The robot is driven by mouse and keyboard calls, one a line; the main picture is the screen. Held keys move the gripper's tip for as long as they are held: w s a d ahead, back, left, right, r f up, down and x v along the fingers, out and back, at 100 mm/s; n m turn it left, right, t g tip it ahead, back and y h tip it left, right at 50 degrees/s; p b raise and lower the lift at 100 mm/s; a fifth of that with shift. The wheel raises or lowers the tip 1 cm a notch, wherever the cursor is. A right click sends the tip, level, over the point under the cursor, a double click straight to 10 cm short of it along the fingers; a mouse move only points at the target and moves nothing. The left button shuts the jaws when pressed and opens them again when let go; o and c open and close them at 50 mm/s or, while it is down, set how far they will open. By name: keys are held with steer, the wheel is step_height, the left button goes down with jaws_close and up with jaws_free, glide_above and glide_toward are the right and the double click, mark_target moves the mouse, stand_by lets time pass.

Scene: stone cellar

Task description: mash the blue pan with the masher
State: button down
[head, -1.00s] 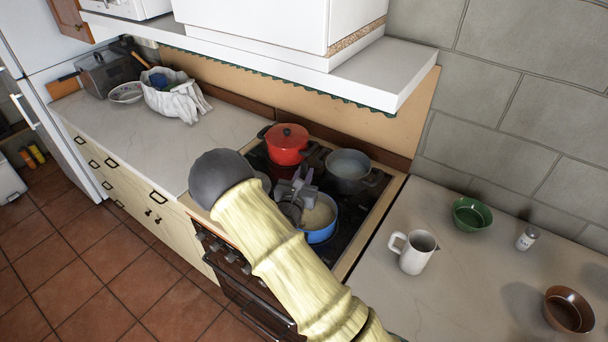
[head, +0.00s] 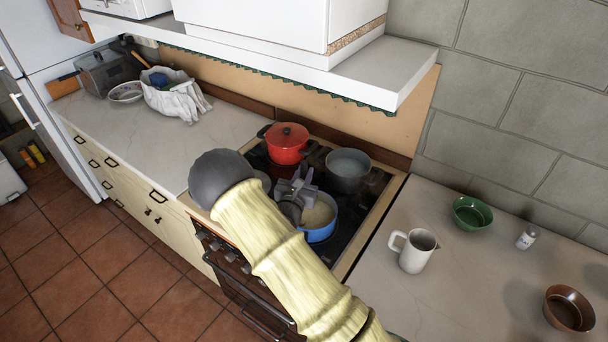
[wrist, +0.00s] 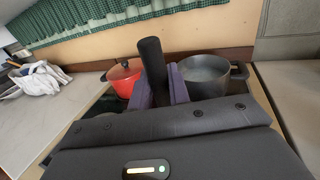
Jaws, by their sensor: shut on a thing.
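The blue pan (head: 325,232) sits on the front right of the stove, with pale contents inside. My gripper (head: 305,180) is over the left part of the pan. In the wrist view, my gripper (wrist: 163,88) is shut on a black upright handle (wrist: 150,58), which I take to be the masher's. The masher's lower end is hidden, so I cannot tell whether it touches the pan's contents. The blue pan does not show in the wrist view.
A red lidded pot (head: 287,146) and a grey pot (head: 348,172) stand at the back of the stove (head: 355,238). A white jug (head: 413,251), green bowl (head: 472,214), shaker (head: 527,237) and brown bowl (head: 569,310) are on the right counter. A shelf (head: 390,80) overhangs behind.

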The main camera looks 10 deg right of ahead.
steer(key=shift+s+f, duration=0.1)
steer(key=shift+f, duration=0.15)
steer(key=shift+r+p, duration=0.95)
steer(key=shift+r, duration=0.45)
steer(key=s, duration=0.3)
steer(key=shift+a, duration=0.1)
steer(key=shift+f+b, duration=0.95)
steer(key=shift+f, duration=0.4)
stand_by(0.9)
